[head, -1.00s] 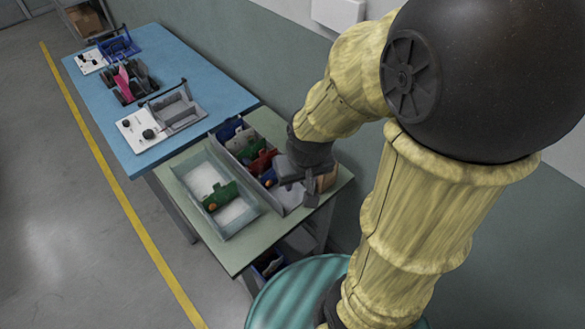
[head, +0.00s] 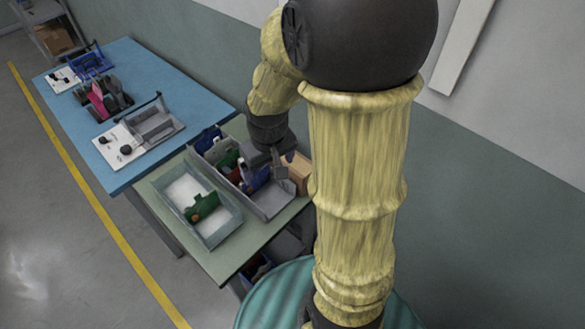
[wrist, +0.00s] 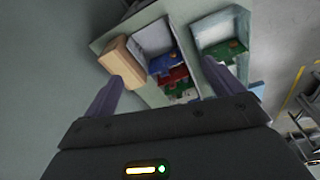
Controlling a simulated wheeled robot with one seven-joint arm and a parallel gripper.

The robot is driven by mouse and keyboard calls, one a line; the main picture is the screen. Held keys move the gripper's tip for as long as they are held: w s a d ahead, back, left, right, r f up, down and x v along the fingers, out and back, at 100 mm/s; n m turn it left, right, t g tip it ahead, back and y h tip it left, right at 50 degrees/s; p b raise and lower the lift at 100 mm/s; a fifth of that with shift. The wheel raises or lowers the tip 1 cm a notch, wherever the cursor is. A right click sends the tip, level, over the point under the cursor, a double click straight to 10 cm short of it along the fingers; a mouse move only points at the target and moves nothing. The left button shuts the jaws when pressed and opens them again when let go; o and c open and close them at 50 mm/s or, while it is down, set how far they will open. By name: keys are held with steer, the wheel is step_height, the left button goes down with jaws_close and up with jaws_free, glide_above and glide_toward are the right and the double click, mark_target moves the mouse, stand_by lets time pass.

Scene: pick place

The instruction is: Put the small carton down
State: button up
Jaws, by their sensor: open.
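The small carton (head: 298,168) is a tan box on the green table, at the far right end beside the grey divided bin. It also shows in the wrist view (wrist: 122,62), just beyond the tip of the left finger. My gripper (head: 277,163) is open with nothing between its fingers. In the wrist view its two purple-grey fingers (wrist: 163,82) are spread wide, and the carton looks apart from them. In the head view the gripper partly covers the bin and the carton's left side.
The grey divided bin (head: 268,205) holds blue, red and green parts. A pale tray (head: 215,232) with a green part lies left of it on the green table (head: 150,190). A blue table (head: 150,75) with fixtures adjoins. A wall runs close behind.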

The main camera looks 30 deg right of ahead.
steer(key=n+g+p, duration=0.1)
steer(key=n+p, duration=0.1)
glide_above(293, 170)
steer(key=a, duration=0.4)
steer(key=w+d+f+g, duration=0.1)
steer(key=w+d+f, duration=0.1)
steer(key=d, duration=0.3)
steer(key=shift+w+n+p, duration=0.4)
steer(key=shift+w+p, duration=0.05)
steer(key=shift+w, duration=0.35)
step_height(293, 170, down, 12)
steer(key=shift+f+p, duration=0.1)
steer(key=shift+p, duration=1.15)
steer(key=shift+d+f, duration=0.1)
steer(key=shift+w+d+f+p, duration=0.15)
steer(key=shift+f+p, duration=0.4)
steer(key=shift+f, duration=0.7)
steer(key=shift+s+d+f+p, duration=0.15)
steer(key=shift+f+p, duration=0.35)
steer(key=shift+f, duration=0.7)
steer(key=shift+w, duration=0.1)
